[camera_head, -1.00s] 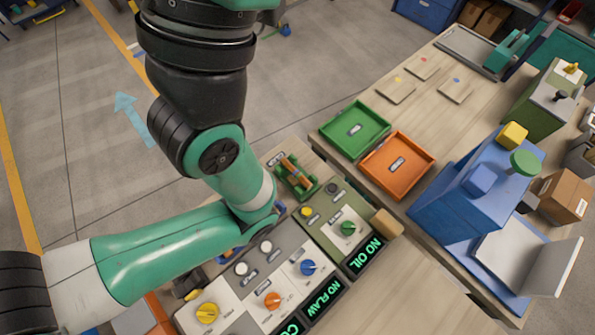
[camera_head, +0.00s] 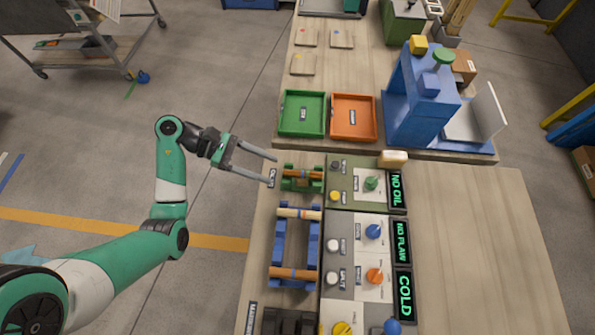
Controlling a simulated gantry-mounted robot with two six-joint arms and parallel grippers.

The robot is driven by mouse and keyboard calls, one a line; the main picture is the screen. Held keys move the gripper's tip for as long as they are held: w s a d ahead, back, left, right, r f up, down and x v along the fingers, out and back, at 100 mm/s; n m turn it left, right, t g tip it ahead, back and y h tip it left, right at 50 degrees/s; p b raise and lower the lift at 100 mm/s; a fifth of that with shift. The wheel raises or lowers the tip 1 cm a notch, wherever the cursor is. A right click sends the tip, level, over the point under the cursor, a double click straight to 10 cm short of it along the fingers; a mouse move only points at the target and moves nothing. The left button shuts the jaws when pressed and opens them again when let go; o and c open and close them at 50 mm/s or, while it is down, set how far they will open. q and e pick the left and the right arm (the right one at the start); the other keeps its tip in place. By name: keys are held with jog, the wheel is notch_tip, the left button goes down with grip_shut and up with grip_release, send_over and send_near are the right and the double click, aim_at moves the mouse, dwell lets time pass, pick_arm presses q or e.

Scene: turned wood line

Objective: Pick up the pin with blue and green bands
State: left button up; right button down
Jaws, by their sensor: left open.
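My left gripper (camera_head: 271,168) is open and empty. Its two long grey fingers point right, with their tips just left of the green cradle (camera_head: 288,185). A brown wooden pin (camera_head: 303,174) lies across that cradle, apart from the fingers. A blue stand (camera_head: 279,246) below it in the picture carries a paler pin (camera_head: 298,213) at its upper end and an orange-brown pin (camera_head: 292,274) at its lower end. The bands are too small to tell, so I cannot say which pin has blue and green ones. My right gripper is not in view.
A panel (camera_head: 347,265) with knobs and lit signs, "NO OIL", "NO FLAW" and "COLD", is right of the stands. A green tray (camera_head: 303,94), an orange tray (camera_head: 374,118) and a blue machine (camera_head: 407,96) stand beyond. The bench's right part (camera_head: 470,245) is clear.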

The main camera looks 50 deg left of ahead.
aim_at(295, 172)
pick_arm(q)
jog(key=shift+n+t+y, duration=0.5)
jog(key=shift+n+t, duration=0.3)
jog(key=shift+n, duration=0.1)
jog(key=w+f, duration=0.1)
jog(key=w+d+f, duration=0.1)
jog(key=f, duration=0.1)
jog(key=shift+w+b, duration=0.3)
jog(key=shift+b, duration=0.05)
jog(key=shift+b+x, duration=0.5)
jog(key=shift+x, duration=2.1)
jog(key=shift+w+a, duration=0.15)
grip_shut()
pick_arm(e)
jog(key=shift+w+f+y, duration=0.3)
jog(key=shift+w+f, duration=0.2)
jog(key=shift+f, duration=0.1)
